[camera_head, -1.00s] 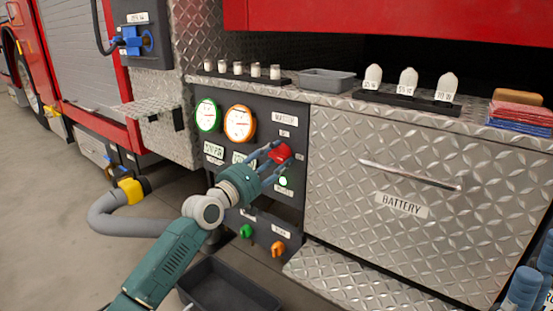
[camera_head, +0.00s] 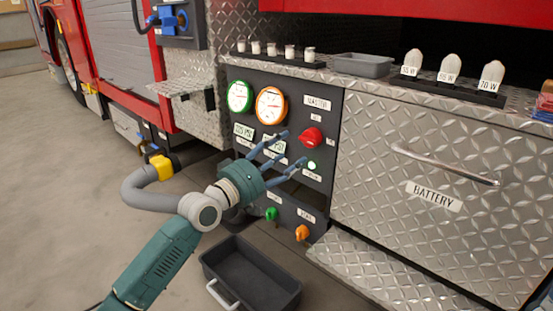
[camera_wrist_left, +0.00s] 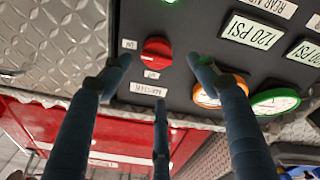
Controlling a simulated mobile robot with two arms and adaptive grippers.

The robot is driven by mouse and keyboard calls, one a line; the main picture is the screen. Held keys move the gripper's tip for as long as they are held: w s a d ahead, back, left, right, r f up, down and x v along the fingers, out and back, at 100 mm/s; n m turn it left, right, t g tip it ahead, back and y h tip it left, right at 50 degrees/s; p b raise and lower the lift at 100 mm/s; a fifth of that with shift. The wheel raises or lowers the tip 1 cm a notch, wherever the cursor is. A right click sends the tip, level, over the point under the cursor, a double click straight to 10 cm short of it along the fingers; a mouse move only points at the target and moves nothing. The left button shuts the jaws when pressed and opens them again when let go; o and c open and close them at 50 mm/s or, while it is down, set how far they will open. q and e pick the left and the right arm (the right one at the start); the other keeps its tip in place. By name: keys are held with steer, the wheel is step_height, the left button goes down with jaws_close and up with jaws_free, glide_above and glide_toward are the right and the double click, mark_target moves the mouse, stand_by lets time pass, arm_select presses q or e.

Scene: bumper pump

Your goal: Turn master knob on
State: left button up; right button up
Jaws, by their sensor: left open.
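The red master knob (camera_head: 311,137) is on the dark control panel (camera_head: 330,108), below the "MASTER" label. It also shows in the left wrist view (camera_wrist_left: 156,52), upside down, with small labels beside it and by its edge. I cannot tell where the knob points. A green light (camera_head: 312,166) below it is lit. My left gripper (camera_head: 294,149) is open in front of the panel, left of and apart from the knob in the head view. In the wrist view its fingers spread on either side of the knob, holding nothing. My right gripper is out of view.
Two round gauges (camera_head: 271,106) are left of the knob. Green and orange knobs (camera_head: 302,233) are lower down. A ledge above holds small white items and a grey tray (camera_head: 362,65). A black bin (camera_head: 250,278) is on the floor. A battery drawer (camera_head: 400,220) is right.

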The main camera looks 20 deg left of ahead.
arm_select(q)
steer(key=v, duration=0.3)
steer(key=shift+s+a, duration=0.15)
steer(key=shift+s, duration=0.15)
